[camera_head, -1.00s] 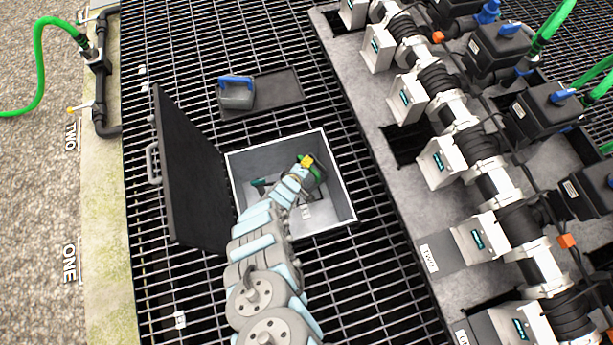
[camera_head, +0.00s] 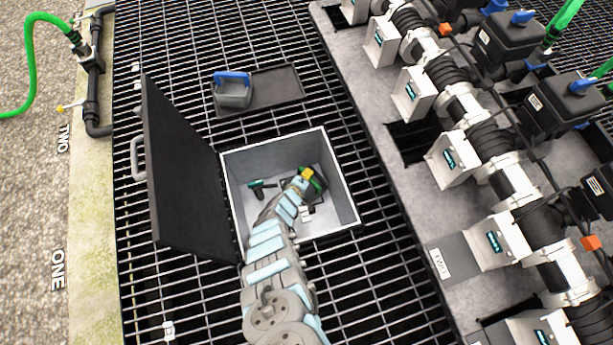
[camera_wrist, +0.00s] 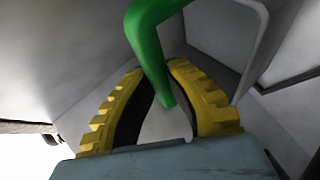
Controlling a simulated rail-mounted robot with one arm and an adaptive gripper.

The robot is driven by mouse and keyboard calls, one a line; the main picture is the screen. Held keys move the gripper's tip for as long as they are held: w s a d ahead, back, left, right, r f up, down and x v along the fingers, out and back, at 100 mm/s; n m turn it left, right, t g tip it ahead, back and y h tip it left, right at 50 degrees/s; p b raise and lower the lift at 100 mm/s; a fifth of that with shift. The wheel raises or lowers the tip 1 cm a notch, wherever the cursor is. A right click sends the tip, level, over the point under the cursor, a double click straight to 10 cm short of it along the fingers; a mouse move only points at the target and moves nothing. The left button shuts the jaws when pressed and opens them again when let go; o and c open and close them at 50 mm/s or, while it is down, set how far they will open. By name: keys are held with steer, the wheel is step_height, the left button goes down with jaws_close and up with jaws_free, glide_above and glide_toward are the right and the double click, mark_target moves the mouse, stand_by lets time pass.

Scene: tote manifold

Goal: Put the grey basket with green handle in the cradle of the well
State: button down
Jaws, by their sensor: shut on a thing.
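The well (camera_head: 343,190) is an open grey box sunk in the grating, its dark lid (camera_head: 183,170) standing open at the left. My gripper (camera_head: 306,174) reaches into its right part, and its yellow fingers (camera_wrist: 158,75) are shut on the green handle (camera_wrist: 148,45) of the grey basket. In the head view the green handle (camera_head: 316,180) shows beside the fingers, with the basket's body mostly hidden by my arm. A pale rim or bar and grey walls surround the handle in the wrist view. I cannot make out the cradle or whether the basket touches it.
A green and black drill-like tool (camera_head: 262,187) lies on the well floor, left of my gripper. A grey basket with a blue handle (camera_head: 233,90) stands on a dark tray (camera_head: 275,88) behind the well. The pipe manifold (camera_head: 490,150) runs along the right.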

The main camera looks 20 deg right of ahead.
steer(key=shift+w+r, duration=0.15)
steer(key=shift+f+b, duration=0.3)
steer(key=shift+f, duration=0.05)
steer(key=c, duration=1.2)
jaws_free()
steer(key=shift+c, duration=0.2)
steer(key=shift+r, duration=0.15)
steer(key=shift+a+r+p, duration=0.15)
steer(key=shift+r+p, duration=0.35)
steer(key=shift+p, duration=0.25)
steer(key=p+v, duration=0.8)
steer(key=v, duration=0.3)
steer(key=shift+s+a, duration=0.2)
steer(key=shift+s, duration=0.15)
